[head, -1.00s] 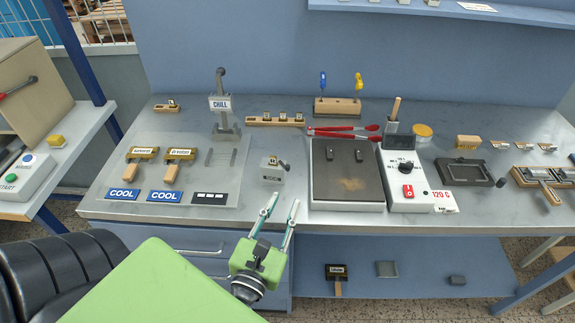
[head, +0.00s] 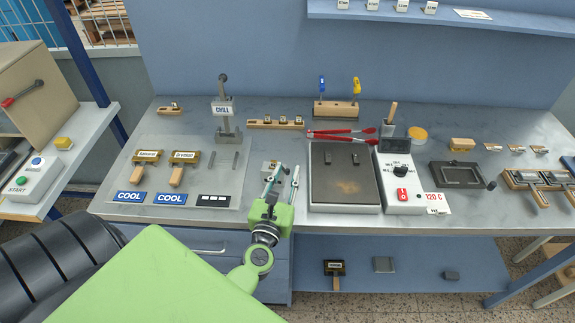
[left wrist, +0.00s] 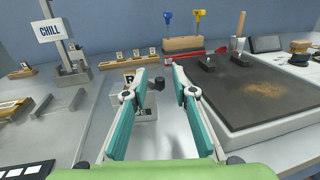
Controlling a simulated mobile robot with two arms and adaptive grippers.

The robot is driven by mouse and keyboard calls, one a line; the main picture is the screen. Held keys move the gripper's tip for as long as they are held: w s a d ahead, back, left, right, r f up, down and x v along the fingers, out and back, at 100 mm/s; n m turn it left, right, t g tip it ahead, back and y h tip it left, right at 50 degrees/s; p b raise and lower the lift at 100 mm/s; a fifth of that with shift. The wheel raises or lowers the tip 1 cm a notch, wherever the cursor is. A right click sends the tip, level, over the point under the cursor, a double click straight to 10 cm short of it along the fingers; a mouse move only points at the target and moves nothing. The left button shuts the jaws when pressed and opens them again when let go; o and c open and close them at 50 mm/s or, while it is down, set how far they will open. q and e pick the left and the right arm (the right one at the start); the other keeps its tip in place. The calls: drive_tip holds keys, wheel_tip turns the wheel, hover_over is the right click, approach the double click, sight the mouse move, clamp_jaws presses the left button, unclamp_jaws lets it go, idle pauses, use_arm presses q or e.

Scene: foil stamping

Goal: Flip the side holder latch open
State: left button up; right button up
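The side holder (head: 269,166) is a small grey metal block on the bench, left of the dark hot plate. My left gripper (head: 283,172) is just in front of it and partly hides it. In the left wrist view the holder (left wrist: 146,115) shows behind and below the left finger, with a lettered piece on its top. A small black knob (left wrist: 159,83), apparently the latch's, shows between the fingertips. The left gripper (left wrist: 160,76) is open, its fingers apart with nothing held. Contact with the knob cannot be told. My right gripper is not in view.
The hot plate (head: 343,190) stands close to the right, with red tongs (head: 340,133) behind it. The CHILL stand (head: 226,120) and stamps with wooden handles (head: 176,177) are to the left. A wooden tool block (head: 337,110) is at the back.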

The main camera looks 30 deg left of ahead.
use_arm(q)
drive_tip(key=shift+x, duration=0.85)
clamp_jaws()
